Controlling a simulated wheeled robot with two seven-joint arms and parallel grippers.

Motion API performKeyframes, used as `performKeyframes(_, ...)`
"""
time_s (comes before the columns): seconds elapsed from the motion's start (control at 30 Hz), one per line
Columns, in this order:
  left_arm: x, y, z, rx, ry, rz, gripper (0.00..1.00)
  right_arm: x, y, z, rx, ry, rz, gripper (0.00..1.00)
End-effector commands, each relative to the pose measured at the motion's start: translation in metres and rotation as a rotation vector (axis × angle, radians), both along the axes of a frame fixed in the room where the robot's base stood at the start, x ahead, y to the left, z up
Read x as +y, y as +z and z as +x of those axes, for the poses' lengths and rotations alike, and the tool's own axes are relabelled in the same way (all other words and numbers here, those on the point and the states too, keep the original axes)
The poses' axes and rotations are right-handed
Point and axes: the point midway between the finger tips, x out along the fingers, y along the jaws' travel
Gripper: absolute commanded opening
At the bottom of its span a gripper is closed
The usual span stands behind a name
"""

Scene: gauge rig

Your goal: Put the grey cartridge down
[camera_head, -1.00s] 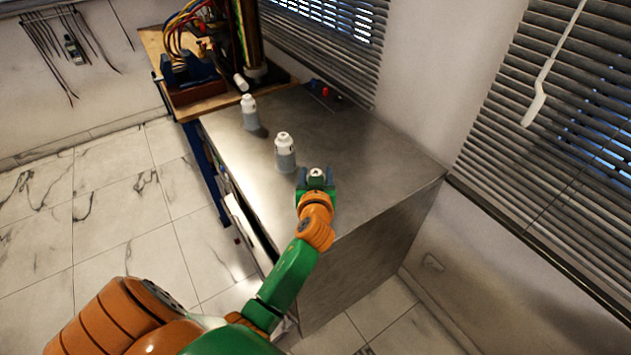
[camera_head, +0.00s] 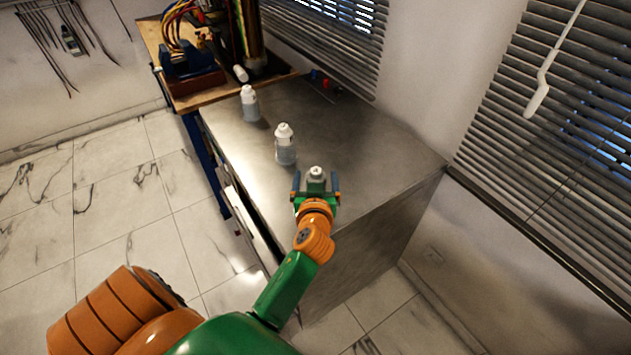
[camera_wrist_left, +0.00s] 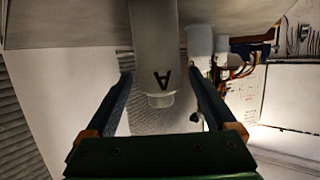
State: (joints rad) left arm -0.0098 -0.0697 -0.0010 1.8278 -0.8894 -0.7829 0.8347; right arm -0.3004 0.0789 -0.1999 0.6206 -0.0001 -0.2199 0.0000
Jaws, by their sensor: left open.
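The grey cartridge (camera_head: 316,172) stands near the front end of the metal bench top (camera_head: 345,135), its pale cap showing just beyond my left gripper (camera_head: 316,188). The gripper is open, with one finger on each side of the cartridge. In the left wrist view the cartridge (camera_wrist_left: 155,45) appears upside down with a dark letter A, between the spread fingers (camera_wrist_left: 162,88), with gaps visible at both sides. Its lower part is hidden by the gripper in the head view. My right gripper is not in view.
Two similar white-and-grey bottles, a nearer one (camera_head: 285,146) and a farther one (camera_head: 249,104), stand upright in a row beyond the cartridge. A wooden board (camera_head: 200,98) with wired equipment is at the back. The bench's right side is mostly clear, beside the wall and blinds.

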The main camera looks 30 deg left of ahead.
Motion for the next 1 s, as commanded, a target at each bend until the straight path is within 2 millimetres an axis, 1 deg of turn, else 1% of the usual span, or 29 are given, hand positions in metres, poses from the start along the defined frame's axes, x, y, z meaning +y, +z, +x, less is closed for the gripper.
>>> performKeyframes(0.03, -0.005, 0.001, -0.008, 0.000, 0.001, -0.005, 0.90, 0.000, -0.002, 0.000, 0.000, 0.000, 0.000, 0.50)
performKeyframes(0.1, -0.012, 0.004, -0.018, 0.000, 0.001, -0.003, 0.90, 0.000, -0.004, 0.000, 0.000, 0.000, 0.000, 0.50)
performKeyframes(0.23, -0.019, 0.010, -0.029, 0.000, 0.002, -0.002, 0.90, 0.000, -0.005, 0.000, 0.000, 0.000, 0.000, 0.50)
performKeyframes(0.37, -0.020, 0.012, -0.032, 0.000, 0.002, 0.000, 0.90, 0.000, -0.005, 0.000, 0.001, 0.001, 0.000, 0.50)
performKeyframes(0.7, -0.020, 0.012, -0.031, 0.000, 0.002, 0.000, 0.90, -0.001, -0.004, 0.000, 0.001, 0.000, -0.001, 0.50)
performKeyframes(0.77, -0.020, 0.018, -0.031, 0.000, 0.002, 0.000, 0.90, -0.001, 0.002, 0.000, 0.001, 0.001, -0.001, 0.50)
performKeyframes(0.9, -0.020, 0.052, -0.031, 0.000, 0.002, 0.000, 0.90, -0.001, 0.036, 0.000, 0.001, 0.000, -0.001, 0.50)
performKeyframes(1.0, -0.020, 0.071, -0.031, 0.000, 0.002, 0.000, 0.90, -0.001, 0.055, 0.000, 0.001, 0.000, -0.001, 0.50)
